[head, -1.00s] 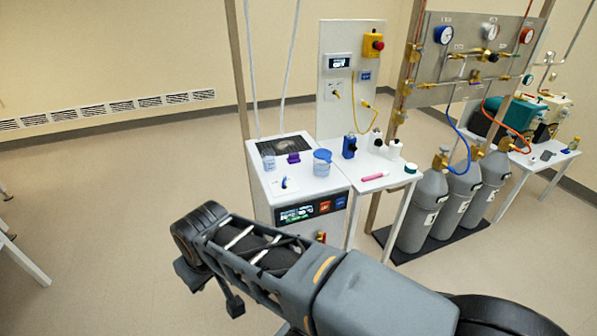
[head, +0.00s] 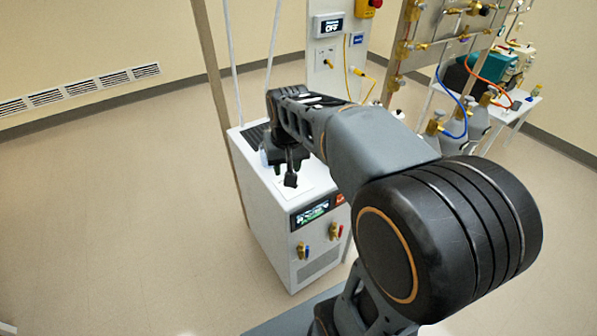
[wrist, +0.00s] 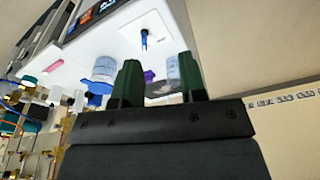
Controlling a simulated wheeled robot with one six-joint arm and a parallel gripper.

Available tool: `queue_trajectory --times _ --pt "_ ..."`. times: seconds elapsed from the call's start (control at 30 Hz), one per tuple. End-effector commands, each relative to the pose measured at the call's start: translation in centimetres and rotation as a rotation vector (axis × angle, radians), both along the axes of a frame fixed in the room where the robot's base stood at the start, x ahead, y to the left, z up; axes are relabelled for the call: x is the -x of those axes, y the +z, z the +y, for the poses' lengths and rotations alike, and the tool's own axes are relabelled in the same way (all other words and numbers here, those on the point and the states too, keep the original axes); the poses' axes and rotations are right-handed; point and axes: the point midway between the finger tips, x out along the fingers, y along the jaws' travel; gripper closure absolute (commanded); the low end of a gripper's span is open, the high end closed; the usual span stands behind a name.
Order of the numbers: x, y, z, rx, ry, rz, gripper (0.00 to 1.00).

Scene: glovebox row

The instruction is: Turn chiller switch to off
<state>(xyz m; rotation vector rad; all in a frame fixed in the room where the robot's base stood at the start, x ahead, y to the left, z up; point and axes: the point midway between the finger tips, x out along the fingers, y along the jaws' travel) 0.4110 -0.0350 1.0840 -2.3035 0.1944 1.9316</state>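The chiller (head: 262,230) is a white cabinet with a lit display (head: 312,212) on its front. In the wrist view a small switch with a blue lever (wrist: 144,38) stands on a white plate on its top. The lever points along the picture's vertical; I cannot read its labels. In the head view my arm hides the switch. My gripper (head: 290,181) is over the chiller top, pointing down. In the wrist view its two green fingers (wrist: 158,62) are apart with nothing gripped, and the switch lies beyond their tips.
A beaker with a blue lid (wrist: 104,68), a clear beaker (wrist: 172,70) and a purple item (wrist: 150,76) stand near the switch. A wall display (head: 328,25) reads OFF. The floor at left is clear.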

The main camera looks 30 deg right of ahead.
Motion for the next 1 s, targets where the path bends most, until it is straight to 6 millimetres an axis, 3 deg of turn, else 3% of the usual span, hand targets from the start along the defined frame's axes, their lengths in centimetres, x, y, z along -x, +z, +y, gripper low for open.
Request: queue_trajectory --times 0.03,0.2,0.4,0.67,1.0 --pt "-1.9 -0.1 -1.1 -0.005 -0.036 0.030 0.62" --pt "-6.9 -1.1 -4.3 -0.021 -0.141 0.105 0.62" --pt "-10.1 -2.5 -6.7 -0.033 -0.210 0.156 0.62" --pt "-11.0 -5.4 -7.3 -0.036 -0.228 0.177 0.62" --pt "-10.9 -11.9 -7.1 -0.036 -0.226 0.177 0.62"
